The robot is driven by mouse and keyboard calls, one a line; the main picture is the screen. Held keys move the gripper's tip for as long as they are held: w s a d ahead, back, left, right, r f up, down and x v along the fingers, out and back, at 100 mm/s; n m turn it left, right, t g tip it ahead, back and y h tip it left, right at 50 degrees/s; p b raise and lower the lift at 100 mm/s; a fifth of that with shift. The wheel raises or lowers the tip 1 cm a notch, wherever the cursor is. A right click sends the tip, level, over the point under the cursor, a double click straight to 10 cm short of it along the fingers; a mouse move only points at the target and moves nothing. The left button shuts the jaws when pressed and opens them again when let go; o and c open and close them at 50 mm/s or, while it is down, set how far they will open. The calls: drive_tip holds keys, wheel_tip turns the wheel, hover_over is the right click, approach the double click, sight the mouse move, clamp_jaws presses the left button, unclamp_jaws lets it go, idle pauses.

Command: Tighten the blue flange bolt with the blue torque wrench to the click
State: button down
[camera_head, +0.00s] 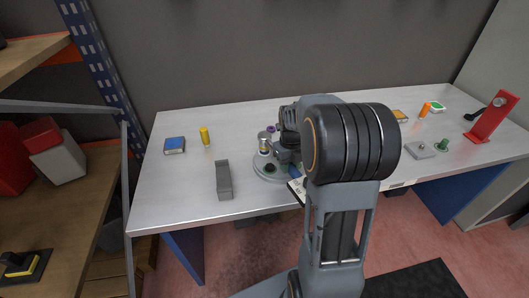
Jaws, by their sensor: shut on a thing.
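My gripper (285,157) is over the right side of a round grey flange (260,175) on the bench, largely hidden by my own arm. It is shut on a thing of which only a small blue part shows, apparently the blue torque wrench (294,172). The wrench's head and far end are hidden. The flange carries several small fittings, among them a yellow-and-white one (264,148), a dark one (269,168) and a purple one (271,129). I cannot make out the blue flange bolt, nor whether the wrench sits on it.
A grey block (224,180) stands left of the flange. A yellow cylinder (205,136) and a blue box (174,145) lie further left.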

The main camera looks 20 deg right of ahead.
drive_tip(key=shift+r+p, duration=0.4)
drive_tip(key=shift+r, duration=0.2)
drive_tip(key=shift+r+p, duration=0.9)
drive_tip(key=shift+r, duration=0.5)
drive_tip(key=shift+r+p, duration=1.65)
drive_tip(key=shift+r, duration=0.2)
